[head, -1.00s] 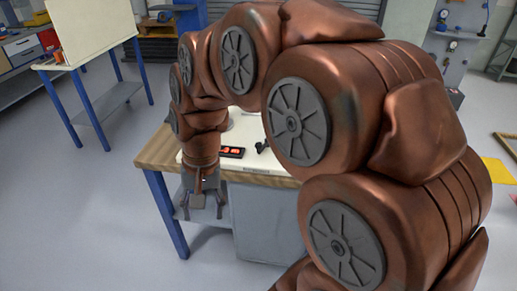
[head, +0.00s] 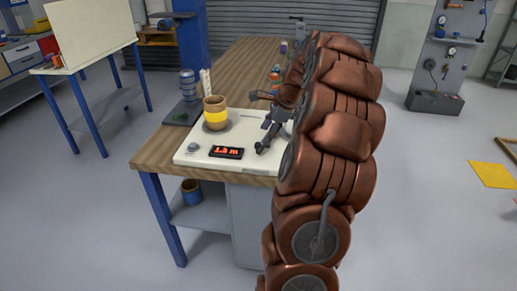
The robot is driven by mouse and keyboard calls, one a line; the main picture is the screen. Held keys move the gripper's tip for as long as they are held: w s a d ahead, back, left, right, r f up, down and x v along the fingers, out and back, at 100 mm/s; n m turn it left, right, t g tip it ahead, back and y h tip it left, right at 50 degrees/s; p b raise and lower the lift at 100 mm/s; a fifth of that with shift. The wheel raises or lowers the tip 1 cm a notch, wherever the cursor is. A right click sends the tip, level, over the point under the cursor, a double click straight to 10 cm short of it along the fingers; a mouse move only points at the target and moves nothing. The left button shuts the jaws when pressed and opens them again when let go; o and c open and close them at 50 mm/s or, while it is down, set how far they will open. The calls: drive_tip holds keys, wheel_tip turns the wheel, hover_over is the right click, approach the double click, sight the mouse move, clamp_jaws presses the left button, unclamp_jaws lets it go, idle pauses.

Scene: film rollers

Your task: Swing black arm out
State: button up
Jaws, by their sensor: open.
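The black arm (head: 262,146) is a small dark lever on the right part of the white film machine (head: 190,158), which stands at the near end of the wooden bench. A brown roll with a yellow band (head: 215,114) stands upright on the machine's left side. A red-lit display (head: 227,152) sits at its front. My gripper (head: 271,122) is open, just behind and above the black arm. The two overlap in the view, and I cannot tell whether they touch. My copper arm hides the machine's right side.
A grey stacked cylinder (head: 188,86) on a dark base and a white upright piece stand behind the machine at left. A small bottle (head: 275,73) stands farther back on the bench (head: 240,62).

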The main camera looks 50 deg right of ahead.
sight(260, 143)
drive_tip(key=shift+p+x, duration=0.5)
drive_tip(key=shift+x, duration=3.4)
drive_tip(key=shift+d, duration=0.15)
clamp_jaws()
